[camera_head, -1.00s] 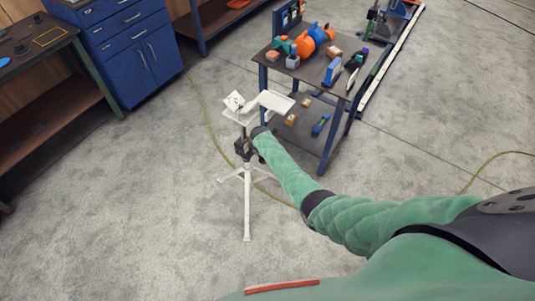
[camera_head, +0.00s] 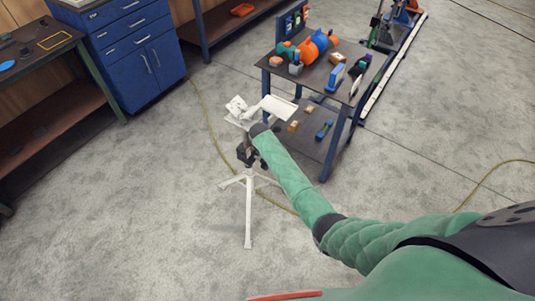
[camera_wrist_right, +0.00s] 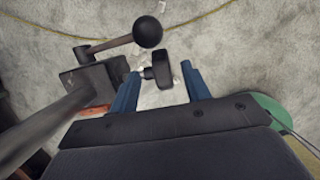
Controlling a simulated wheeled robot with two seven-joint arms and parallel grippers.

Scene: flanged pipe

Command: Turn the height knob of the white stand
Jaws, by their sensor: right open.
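The white stand (camera_head: 248,205) stands on splayed legs on the floor in the head view, with a dark clamp block (camera_head: 246,154) on its post. In the right wrist view, a black T-shaped knob (camera_wrist_right: 164,72) on a short stem lies between the fingertips of my right gripper (camera_wrist_right: 160,73). The blue fingers are apart, with a gap on each side of the knob. A lever with a black ball (camera_wrist_right: 148,32) sticks out beyond it from the dark block (camera_wrist_right: 88,82). In the head view my right arm's end covers the stand's upper post, and the fingers are hidden. My left gripper is not in view.
A blue-framed table (camera_head: 285,72) with coloured parts stands behind the stand to the right. A blue cabinet (camera_head: 135,52) and a dark workbench (camera_head: 38,62) are at the left. A yellow cable (camera_head: 208,125) runs behind the stand. The floor in front is clear.

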